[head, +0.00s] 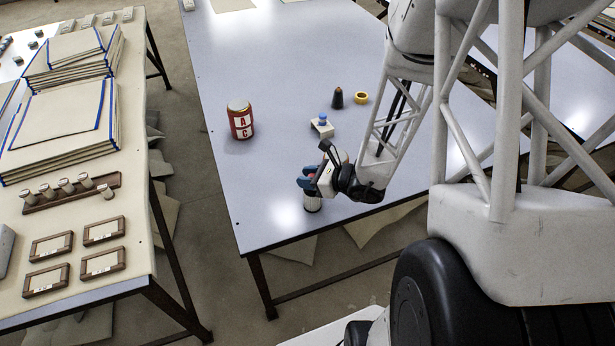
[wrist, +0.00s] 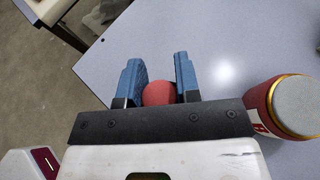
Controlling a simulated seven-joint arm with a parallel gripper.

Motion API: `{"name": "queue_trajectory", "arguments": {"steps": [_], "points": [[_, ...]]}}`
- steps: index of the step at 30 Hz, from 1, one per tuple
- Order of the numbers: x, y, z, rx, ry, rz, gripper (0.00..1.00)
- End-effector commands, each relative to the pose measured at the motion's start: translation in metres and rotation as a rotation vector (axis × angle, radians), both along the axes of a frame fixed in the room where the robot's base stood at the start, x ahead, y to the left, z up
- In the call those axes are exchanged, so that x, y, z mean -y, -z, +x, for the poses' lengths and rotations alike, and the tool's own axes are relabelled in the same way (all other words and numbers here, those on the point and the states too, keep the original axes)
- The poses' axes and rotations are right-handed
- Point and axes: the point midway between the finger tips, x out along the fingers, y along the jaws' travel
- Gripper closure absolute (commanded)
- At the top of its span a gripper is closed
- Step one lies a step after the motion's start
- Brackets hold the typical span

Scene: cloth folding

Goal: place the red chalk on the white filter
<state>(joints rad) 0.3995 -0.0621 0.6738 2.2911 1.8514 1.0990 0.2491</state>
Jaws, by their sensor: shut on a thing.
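My gripper (head: 308,181) is low over the near edge of the grey-blue table. The wrist view shows its two blue fingers (wrist: 158,72) on either side of the red chalk (wrist: 159,93), a rounded red piece held between them. In the head view the chalk is mostly hidden by the fingers. Whether the chalk touches the filter's top cannot be told.
A red can (head: 240,122) stands left of the gripper and also shows at the right of the wrist view (wrist: 268,110). Behind the gripper are a white block with a blue knob (head: 322,127), a dark cone (head: 337,98) and a yellow ring (head: 361,98).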

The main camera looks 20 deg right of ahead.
Motion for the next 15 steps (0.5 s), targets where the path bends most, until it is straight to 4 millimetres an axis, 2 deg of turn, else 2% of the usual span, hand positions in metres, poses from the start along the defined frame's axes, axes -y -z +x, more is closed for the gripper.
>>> {"name": "queue_trajectory", "arguments": {"steps": [14,15], "points": [[-0.0001,0.0040,-0.0002,0.000,0.000,0.000,0.93],[0.0000,0.0035,-0.0001,0.000,0.000,0.000,0.63]]}}
